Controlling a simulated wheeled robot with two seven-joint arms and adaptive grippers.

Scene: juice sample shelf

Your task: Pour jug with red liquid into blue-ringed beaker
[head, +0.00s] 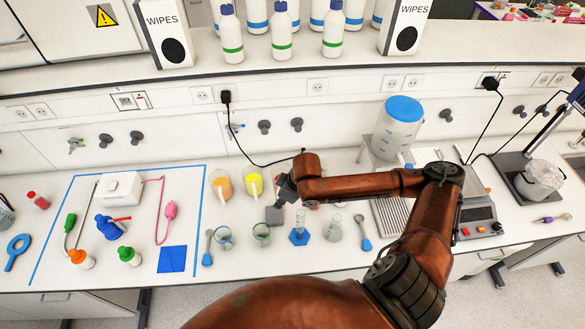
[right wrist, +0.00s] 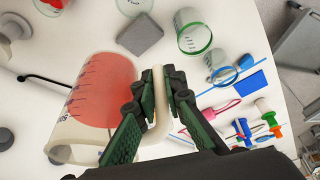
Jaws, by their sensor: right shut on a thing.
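In the right wrist view my right gripper (right wrist: 158,90) is shut on the pale handle of a clear jug with red liquid (right wrist: 103,88). In the head view my right gripper (head: 285,190) is over the bench, just right of the yellow jug. My arm mostly hides the held jug there. The blue-ringed beaker (head: 223,237) stands on the bench, left of and nearer than the gripper, and looks empty. It also shows in the right wrist view (right wrist: 222,68), apart from the jug. My left gripper is not in view.
A green-ringed beaker (head: 261,234) stands right of the blue-ringed one. A grey block (head: 274,215) lies near the gripper. An orange jug (head: 222,182) and a yellow jug (head: 253,183) stand behind the beakers. A spoon (head: 208,248) and a blue-based cylinder (head: 299,235) flank the beakers.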

